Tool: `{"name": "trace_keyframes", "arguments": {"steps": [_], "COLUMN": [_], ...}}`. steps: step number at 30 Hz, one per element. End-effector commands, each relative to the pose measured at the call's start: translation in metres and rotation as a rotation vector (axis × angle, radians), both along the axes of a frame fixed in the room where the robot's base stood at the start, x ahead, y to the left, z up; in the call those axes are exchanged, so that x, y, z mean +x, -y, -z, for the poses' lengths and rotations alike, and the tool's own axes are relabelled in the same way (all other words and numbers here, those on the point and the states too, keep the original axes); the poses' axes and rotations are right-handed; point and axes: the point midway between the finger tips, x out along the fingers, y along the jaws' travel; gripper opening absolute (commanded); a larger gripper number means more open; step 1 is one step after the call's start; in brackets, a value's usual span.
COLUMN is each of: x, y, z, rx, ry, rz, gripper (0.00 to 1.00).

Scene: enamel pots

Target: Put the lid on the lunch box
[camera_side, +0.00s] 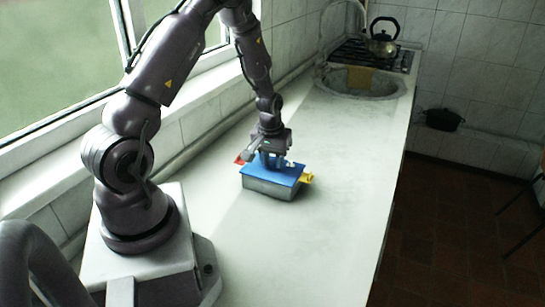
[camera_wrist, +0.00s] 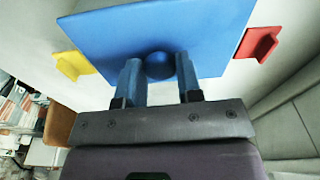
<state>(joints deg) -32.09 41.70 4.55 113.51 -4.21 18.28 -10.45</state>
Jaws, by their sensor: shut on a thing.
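The blue lid (camera_side: 272,172) lies over the top of the grey metal lunch box (camera_side: 270,188) on the counter. Whether it is fully seated I cannot tell. A red clip (camera_side: 239,160) and a yellow clip (camera_side: 306,178) stick out at opposite ends. In the wrist view the lid (camera_wrist: 150,35) fills the upper middle, with the red clip (camera_wrist: 262,43) at right and the yellow clip (camera_wrist: 74,65) at left. My gripper (camera_side: 271,160) is above the lid, its fingers (camera_wrist: 160,75) shut on the lid's round blue knob (camera_wrist: 159,65). The box is hidden under the lid in the wrist view.
The pale counter (camera_side: 330,160) is clear around the box. A sink (camera_side: 362,85) and a stove with a kettle (camera_side: 382,40) are at the far end. The window wall runs along the left, and the counter's right edge drops to a dark floor.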

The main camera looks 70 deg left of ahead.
Motion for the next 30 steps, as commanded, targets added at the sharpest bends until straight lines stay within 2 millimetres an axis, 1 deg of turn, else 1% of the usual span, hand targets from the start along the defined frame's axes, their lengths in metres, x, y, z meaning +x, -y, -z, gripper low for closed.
{"name": "trace_keyframes", "arguments": {"steps": [7,8,9,11,12,20,23,26,30], "x": [0.0,0.0,0.0,0.0,0.0,0.0,0.0,-0.001,-0.003], "y": [0.0,0.0,0.0,0.0,0.0,0.0,0.0,0.001,0.004], "z": [0.002,0.002,0.002,0.002,0.002,0.001,-0.005,-0.02,-0.051], "rx": [0.001,0.001,0.0,0.0,0.001,0.001,0.002,0.002,0.004], "ry": [0.002,0.002,0.001,0.001,0.001,0.001,0.001,0.003,0.006], "rz": [0.0,0.0,0.0,0.0,0.0,0.0,0.0,-0.001,0.0], "gripper": [0.14,0.35,0.44,0.58,0.63,0.63,0.63,0.63,0.63]}}
